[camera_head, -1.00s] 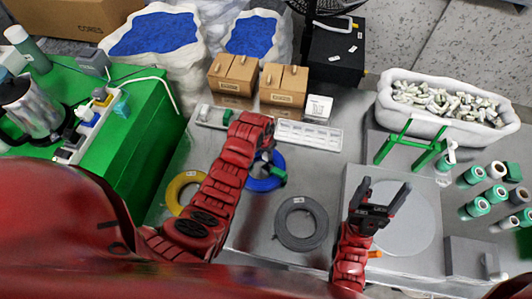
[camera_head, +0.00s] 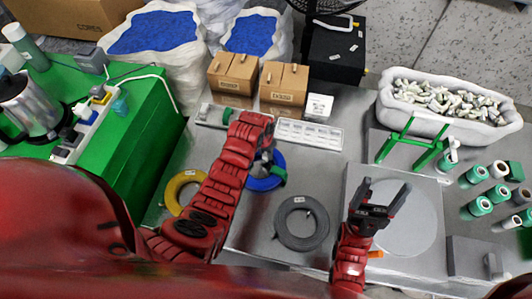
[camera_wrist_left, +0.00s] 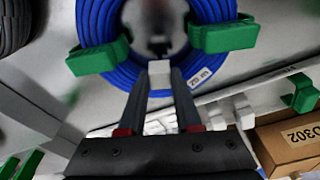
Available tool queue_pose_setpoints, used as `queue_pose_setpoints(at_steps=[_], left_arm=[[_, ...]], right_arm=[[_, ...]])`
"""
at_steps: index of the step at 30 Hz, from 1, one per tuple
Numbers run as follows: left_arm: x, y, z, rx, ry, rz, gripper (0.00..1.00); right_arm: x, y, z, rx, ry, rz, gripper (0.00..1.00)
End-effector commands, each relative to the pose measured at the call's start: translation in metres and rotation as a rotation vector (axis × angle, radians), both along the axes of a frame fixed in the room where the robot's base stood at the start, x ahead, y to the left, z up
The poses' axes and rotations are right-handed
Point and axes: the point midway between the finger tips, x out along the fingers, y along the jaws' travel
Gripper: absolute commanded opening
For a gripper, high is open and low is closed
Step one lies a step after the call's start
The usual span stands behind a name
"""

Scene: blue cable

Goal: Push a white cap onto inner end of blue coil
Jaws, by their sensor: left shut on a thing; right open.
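The blue coil (camera_head: 268,183) lies on the grey table in the head view, partly hidden by my left arm. In the left wrist view the blue coil (camera_wrist_left: 130,72) fills the top, with green clips (camera_wrist_left: 225,36) on both sides and a length label. My left gripper (camera_wrist_left: 158,72) is shut on a small white cap (camera_wrist_left: 159,70), held at the coil's near inner edge. I cannot tell whether the cap touches the cable's inner end, which is not clearly visible. My right gripper (camera_head: 384,198) is open and empty above the grey plate on the right.
A grey coil (camera_head: 302,222) and a yellow coil (camera_head: 178,190) lie nearby. A white bin of caps (camera_head: 447,110) stands at the back right. A green stand (camera_head: 410,148), cardboard boxes (camera_head: 284,85) and a white tray (camera_head: 310,133) are behind. Green-and-white spools are at the right.

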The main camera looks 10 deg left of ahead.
Motion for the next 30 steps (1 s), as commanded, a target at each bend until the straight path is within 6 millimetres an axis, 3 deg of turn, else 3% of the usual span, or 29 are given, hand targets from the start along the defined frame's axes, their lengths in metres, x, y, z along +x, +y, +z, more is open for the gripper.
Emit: queue_pose_setpoints(at_steps=[30], left_arm=[[0.0001,-0.0005,-0.0035,0.0,-0.001,0.0,0.0]], right_arm=[[0.0,0.0,-0.0061,0.0,0.0,0.0,0.77]])
